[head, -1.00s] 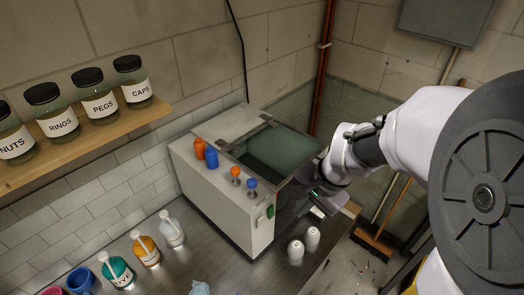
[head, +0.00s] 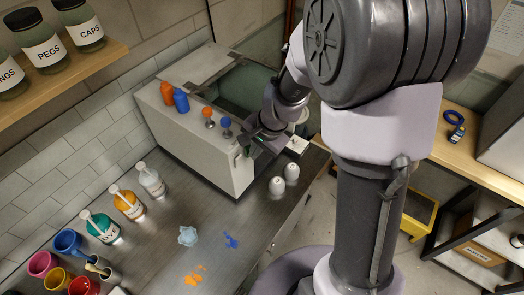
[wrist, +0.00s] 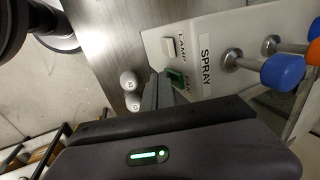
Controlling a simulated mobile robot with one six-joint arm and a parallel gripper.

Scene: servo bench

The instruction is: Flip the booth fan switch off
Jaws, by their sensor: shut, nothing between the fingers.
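The spray booth (head: 195,130) is a pale box with an open top on the metal bench. In the wrist view its panel (wrist: 208,32) carries a green rocker switch (wrist: 176,79) and a white rocker (wrist: 168,47) labelled LAMP. The label beside the green rocker is mostly hidden by my fingers, and I cannot tell which way it is tipped. My gripper (wrist: 158,88) is shut and empty, its tips close beside the green rocker; I cannot tell if they touch. In the head view my gripper (head: 256,145) is at the booth's right front corner, partly hidden by my wrist.
Blue (wrist: 282,70) and orange (head: 206,112) knobs stick out near the SPRAY label. Two small white shakers (head: 276,185) stand on the bench (head: 215,215) right of the booth. Bottles (head: 127,203) and cups (head: 68,242) line the left.

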